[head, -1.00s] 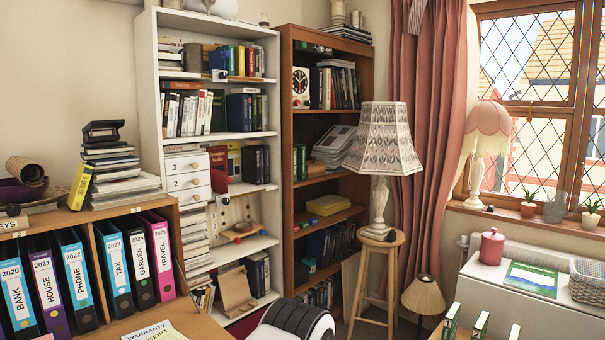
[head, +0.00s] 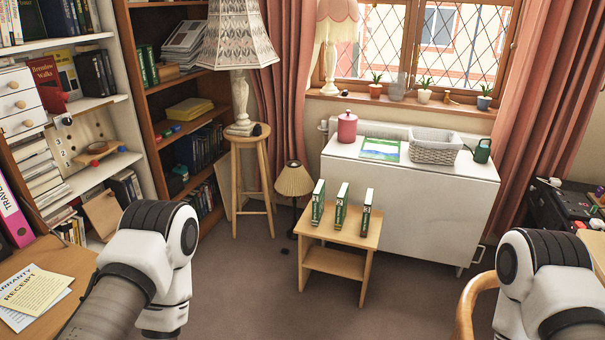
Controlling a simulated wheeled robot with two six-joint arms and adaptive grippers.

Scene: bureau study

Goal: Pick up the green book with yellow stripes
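Three slim green books stand upright, apart from each other, on a small wooden side table (head: 320,234) ahead of me in the head view. The left book (head: 318,203) and the right book (head: 367,211) show pale marks on their spines. The middle book (head: 341,206) seems to have a yellowish patch low on its spine, but the stripes are too small to tell for sure. My arms show at the lower left and lower right, well short of the table. Neither gripper's fingers are visible.
A lamp on a wooden stool (head: 250,138) and a small floor lamp (head: 293,181) stand left of the table. A white cabinet (head: 430,190) stands behind it. A wooden chair back (head: 466,305) is at right. Carpet (head: 270,300) before the table is clear.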

